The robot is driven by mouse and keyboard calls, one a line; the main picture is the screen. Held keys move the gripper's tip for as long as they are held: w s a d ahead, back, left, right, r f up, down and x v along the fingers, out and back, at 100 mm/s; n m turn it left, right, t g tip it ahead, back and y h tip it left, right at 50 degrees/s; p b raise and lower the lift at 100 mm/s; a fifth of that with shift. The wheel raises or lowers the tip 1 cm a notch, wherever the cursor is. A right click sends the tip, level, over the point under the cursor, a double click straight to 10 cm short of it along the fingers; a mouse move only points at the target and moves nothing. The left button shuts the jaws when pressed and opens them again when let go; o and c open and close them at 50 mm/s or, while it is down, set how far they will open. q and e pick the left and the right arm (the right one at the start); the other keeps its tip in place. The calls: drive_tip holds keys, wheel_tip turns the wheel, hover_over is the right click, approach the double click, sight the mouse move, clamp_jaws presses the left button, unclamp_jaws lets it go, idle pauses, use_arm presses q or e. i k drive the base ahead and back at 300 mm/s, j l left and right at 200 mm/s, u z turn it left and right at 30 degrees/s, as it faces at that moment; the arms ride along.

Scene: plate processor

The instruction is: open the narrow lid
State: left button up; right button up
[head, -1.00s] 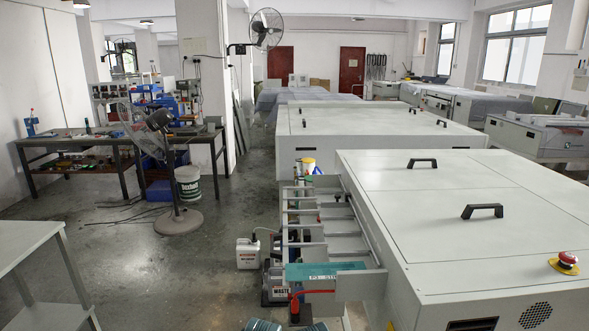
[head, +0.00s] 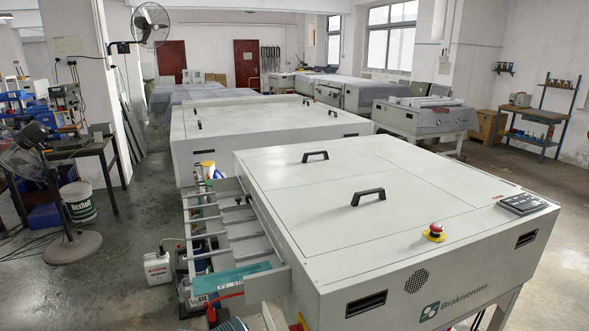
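The near white plate processor (head: 330,270) fills the centre and right of the head view. Its flat top is divided by thin seams into lid panels, all lying closed and flush. One black bar handle (head: 315,156) stands on the far panel, another black bar handle (head: 368,194) on the panel nearer me. Seen at this slant, I cannot tell for sure which panel is the narrow lid. Neither of my grippers is in view, and nothing touches the lids or handles.
A red emergency stop (head: 435,231) and a dark control panel (head: 523,203) sit on the top's near and right edges. An open rack (head: 222,235) juts from the left side, with a white jug (head: 158,267) beside it. Floor is clear at right (head: 565,240).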

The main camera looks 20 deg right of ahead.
sight(477, 190)
drive_tip(key=l, duration=0.95)
drive_tip(key=k+l+u, duration=0.1)
drive_tip(key=l, duration=1.6)
drive_tip(key=l+u, duration=0.1)
drive_tip(key=l, duration=0.55)
drive_tip(key=k+l, duration=0.1)
drive_tip(key=l, duration=0.6)
drive_tip(key=l+u, duration=0.1)
drive_tip(key=l, duration=0.6)
drive_tip(key=k+l+u, duration=0.1)
drive_tip(key=l, duration=0.55)
drive_tip(key=k+l, duration=0.1)
drive_tip(key=l, duration=0.55)
drive_tip(key=k+l+u, duration=0.1)
drive_tip(key=l, duration=1.15)
drive_tip(key=i+l, duration=0.1)
drive_tip(key=l, duration=0.4)
drive_tip(key=i+l, duration=0.3)
drive_tip(key=k, duration=0.6)
drive_tip(key=u, duration=1.95)
drive_tip(key=k+j, duration=0.05)
